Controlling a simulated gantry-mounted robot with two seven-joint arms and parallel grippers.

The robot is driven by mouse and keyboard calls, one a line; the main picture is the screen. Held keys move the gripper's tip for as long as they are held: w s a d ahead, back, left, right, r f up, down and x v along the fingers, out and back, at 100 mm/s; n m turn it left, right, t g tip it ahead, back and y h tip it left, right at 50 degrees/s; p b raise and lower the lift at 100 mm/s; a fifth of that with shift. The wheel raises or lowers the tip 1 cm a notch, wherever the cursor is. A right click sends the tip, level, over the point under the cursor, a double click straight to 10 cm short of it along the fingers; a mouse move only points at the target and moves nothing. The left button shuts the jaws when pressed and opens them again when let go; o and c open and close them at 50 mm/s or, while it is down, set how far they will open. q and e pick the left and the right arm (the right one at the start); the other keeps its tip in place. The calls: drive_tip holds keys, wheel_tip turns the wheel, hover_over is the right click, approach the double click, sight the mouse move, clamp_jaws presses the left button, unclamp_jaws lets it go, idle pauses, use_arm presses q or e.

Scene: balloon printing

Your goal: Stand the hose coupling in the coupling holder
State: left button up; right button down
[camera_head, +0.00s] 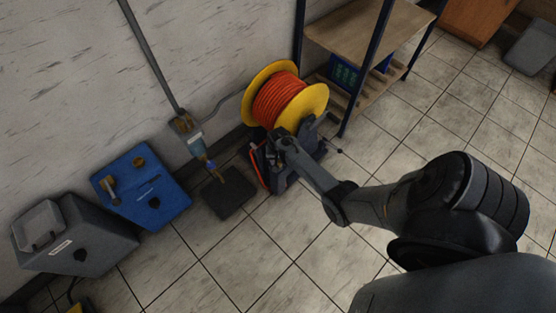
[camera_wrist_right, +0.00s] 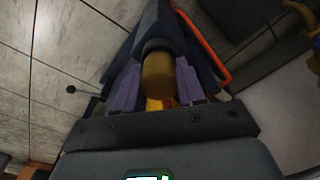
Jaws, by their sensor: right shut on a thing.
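My right gripper (camera_head: 281,146) is at the base of the hose reel in the head view, reaching in from the right. In the right wrist view my right gripper (camera_wrist_right: 158,84) has its two fingers shut on a short brass cylinder, the hose coupling (camera_wrist_right: 158,72). A dark blue-grey part (camera_wrist_right: 158,28) lies right beyond the coupling; I cannot tell whether it is the coupling holder or whether the coupling touches it. In the head view the coupling is not discernible, and I cannot pick out the holder with certainty. My left gripper is not in view.
The yellow reel (camera_head: 316,98) with orange hose stands by the wall. A wall pipe (camera_head: 153,56) ends above a black mat (camera_head: 236,190). A blue box (camera_head: 148,203) and a grey box (camera_head: 84,240) stand left. A shelf (camera_head: 365,25) stands behind. The front floor is clear.

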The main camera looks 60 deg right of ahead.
drive_tip(key=shift+f, duration=0.4)
idle(0.5)
drive_tip(key=c, duration=0.6)
unclamp_jaws()
